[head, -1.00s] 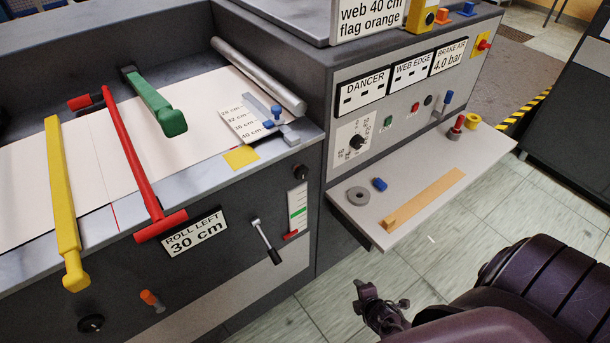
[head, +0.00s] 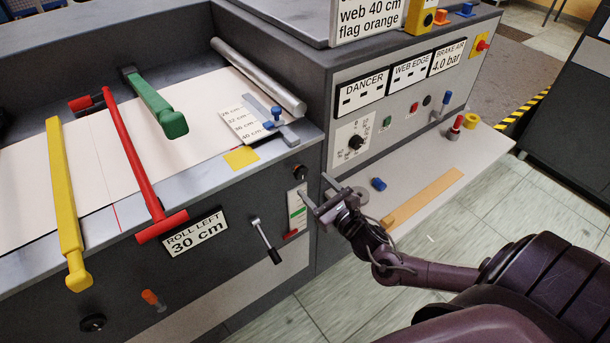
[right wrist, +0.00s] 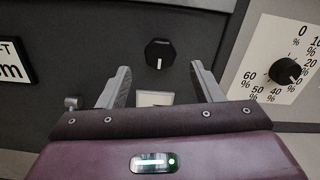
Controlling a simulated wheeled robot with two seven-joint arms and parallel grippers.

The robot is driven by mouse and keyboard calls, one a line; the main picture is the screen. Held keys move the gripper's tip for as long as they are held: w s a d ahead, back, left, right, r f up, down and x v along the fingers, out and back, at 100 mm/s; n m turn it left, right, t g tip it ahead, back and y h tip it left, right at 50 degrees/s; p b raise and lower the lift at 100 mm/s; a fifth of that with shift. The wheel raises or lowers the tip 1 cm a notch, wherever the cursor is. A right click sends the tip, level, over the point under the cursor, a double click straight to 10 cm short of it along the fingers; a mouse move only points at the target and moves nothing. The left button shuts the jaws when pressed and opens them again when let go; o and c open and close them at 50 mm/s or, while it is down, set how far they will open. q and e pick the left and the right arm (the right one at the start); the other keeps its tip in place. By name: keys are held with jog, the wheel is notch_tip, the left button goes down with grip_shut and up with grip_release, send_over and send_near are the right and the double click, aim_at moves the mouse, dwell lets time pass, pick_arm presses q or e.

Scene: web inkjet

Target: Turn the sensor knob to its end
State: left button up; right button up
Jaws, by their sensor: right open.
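A black knob (head: 300,172) sits on the dark front panel, below the table's right corner; no label naming it is readable. In the right wrist view the same knob (right wrist: 160,54) has a white mark pointing down. My right gripper (head: 314,186) is open and empty in front of the panel, just below the knob in the head view. In the right wrist view its two fingers (right wrist: 160,82) stand either side of the knob's line, apart from it. A dial knob (head: 356,142) with a percent scale is on the panel to the right. My left gripper is out of view.
A level gauge (head: 297,210) and a lever (head: 264,240) are close to the right gripper. A grey shelf (head: 408,186) juts out at right, carrying a grey ring (head: 361,193), a blue piece (head: 379,184) and a wooden strip (head: 424,199). The floor in front is clear.

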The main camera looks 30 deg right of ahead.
aim_at(302, 174)
jog(key=w, duration=0.5)
jog(key=shift+w+a+p, duration=0.2)
jog(key=shift+p, duration=0.15)
jog(key=c, duration=1)
